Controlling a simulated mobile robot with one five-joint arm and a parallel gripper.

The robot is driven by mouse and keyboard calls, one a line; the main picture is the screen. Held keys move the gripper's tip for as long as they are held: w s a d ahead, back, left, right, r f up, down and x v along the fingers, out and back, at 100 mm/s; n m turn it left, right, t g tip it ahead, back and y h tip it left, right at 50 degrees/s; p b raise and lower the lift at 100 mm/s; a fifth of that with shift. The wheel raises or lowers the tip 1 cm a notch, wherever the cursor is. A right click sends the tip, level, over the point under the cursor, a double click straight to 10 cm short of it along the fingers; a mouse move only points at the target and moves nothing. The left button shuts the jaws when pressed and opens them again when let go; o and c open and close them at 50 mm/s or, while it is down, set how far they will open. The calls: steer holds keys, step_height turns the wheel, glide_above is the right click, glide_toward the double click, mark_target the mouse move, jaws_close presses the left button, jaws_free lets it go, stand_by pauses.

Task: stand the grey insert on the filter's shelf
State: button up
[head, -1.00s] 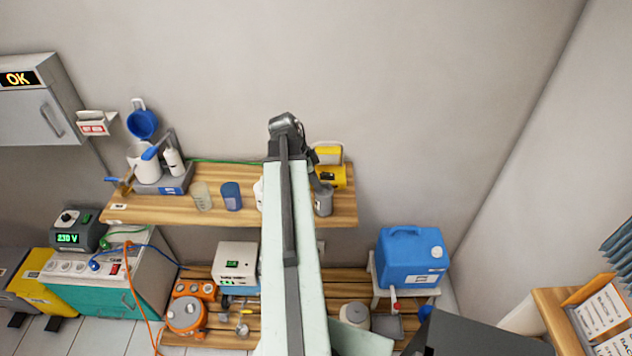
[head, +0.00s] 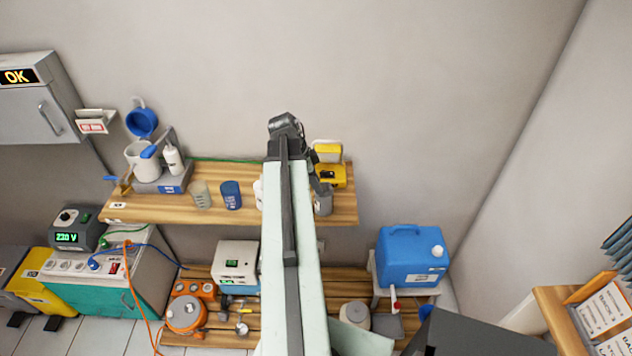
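A grey cylinder (head: 323,202), which looks like the grey insert, stands upright near the right end of the wooden wall shelf (head: 230,213). My arm rises through the middle of the view and covers part of the shelf. Dark parts of my gripper (head: 318,182) show just right of the arm, at the top of the grey cylinder. The fingers are small and mostly hidden, so I cannot tell if they are open, or touching it. I cannot make out for sure which thing is the filter.
An open yellow box (head: 330,175) stands close behind the grey cylinder. A blue cup (head: 231,195) and a clear cup (head: 202,195) stand left of my arm. A white jug (head: 139,160) is further left. A blue canister (head: 411,257) stands lower right.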

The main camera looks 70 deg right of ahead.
steer(key=p+v, duration=0.7)
steer(key=shift+r, duration=0.4)
steer(key=shift+w+a, duration=0.1)
steer(key=shift+w, duration=0.05)
